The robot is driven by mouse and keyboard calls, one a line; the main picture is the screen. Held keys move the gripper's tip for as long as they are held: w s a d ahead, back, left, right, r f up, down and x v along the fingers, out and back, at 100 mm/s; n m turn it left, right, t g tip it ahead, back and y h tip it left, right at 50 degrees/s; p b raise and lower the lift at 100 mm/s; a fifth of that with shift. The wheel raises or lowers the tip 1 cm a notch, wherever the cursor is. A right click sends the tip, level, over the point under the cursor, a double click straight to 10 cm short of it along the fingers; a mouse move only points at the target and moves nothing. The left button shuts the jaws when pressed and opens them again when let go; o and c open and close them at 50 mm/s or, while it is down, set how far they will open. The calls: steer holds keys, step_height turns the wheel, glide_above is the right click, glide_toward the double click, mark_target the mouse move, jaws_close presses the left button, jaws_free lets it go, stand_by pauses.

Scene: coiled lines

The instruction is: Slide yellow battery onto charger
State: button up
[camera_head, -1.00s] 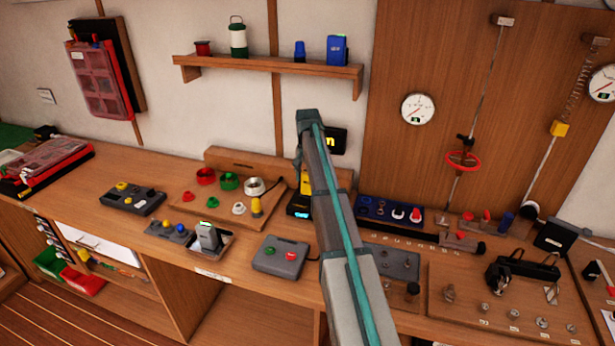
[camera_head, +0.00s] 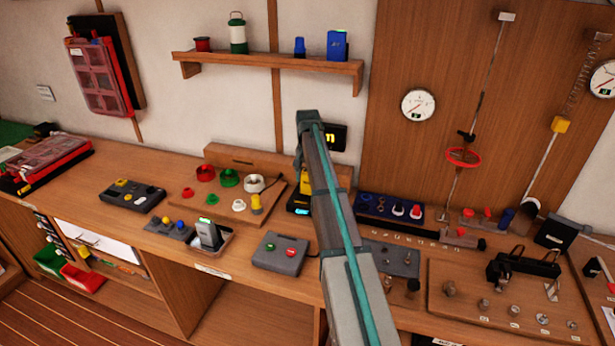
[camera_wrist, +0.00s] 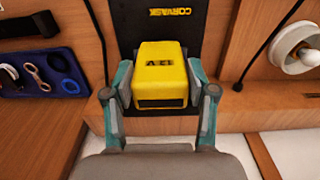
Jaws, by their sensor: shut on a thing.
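The yellow battery (camera_wrist: 160,75) shows in the wrist view between the two fingers of my gripper (camera_wrist: 160,98), which is shut on it. Just beyond it is the black charger panel (camera_wrist: 185,28) with yellow lettering. The battery overlaps the panel's lower part; I cannot tell whether it is seated. In the head view my arm hides most of this spot. Part of the yellow battery (camera_head: 306,182) shows left of the arm, above a dark base with a blue light.
A blue tray (camera_head: 372,206) with rings and plugs lies just right of the arm. A board with coloured cups (camera_head: 229,180) lies to the left. A grey button box (camera_head: 279,254) stands in front. A shelf (camera_head: 270,66) hangs above.

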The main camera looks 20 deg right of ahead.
steer(key=shift+f, duration=0.1)
steer(key=o, duration=1.5)
step_height(320, 180, up, 12)
